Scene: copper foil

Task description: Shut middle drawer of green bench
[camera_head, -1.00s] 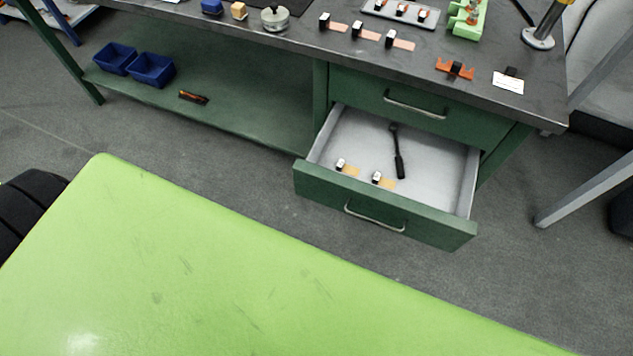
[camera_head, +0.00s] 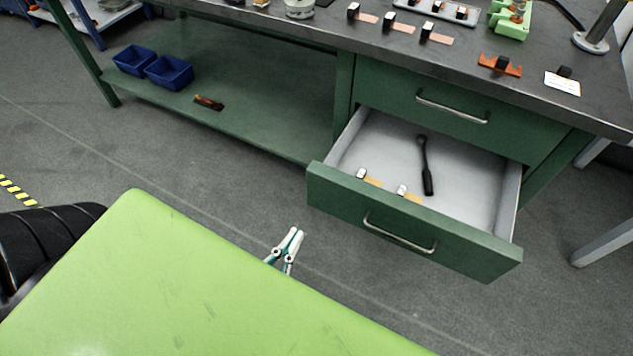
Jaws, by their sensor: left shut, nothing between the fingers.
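The green bench (camera_head: 250,80) stands across the back, with a dark grey top. Its middle drawer (camera_head: 412,222) is pulled well out, with a green front, a metal bar handle (camera_head: 399,236) and a pale grey inside. A black ratchet-like tool (camera_head: 425,165) and two small pieces with copper-coloured foil strips lie in it. My left gripper (camera_head: 293,236) shows just beyond the edge of the light green surface, left of the drawer front and apart from it. Its white fingers are shut and empty. My right gripper is out of view.
A shut drawer (camera_head: 440,100) sits above the open one. Blue bins (camera_head: 169,72) and a small orange-black item (camera_head: 209,102) are on the lower shelf. A light green surface (camera_head: 200,290) fills the near foreground. Grey floor (camera_head: 240,185) is clear before the bench.

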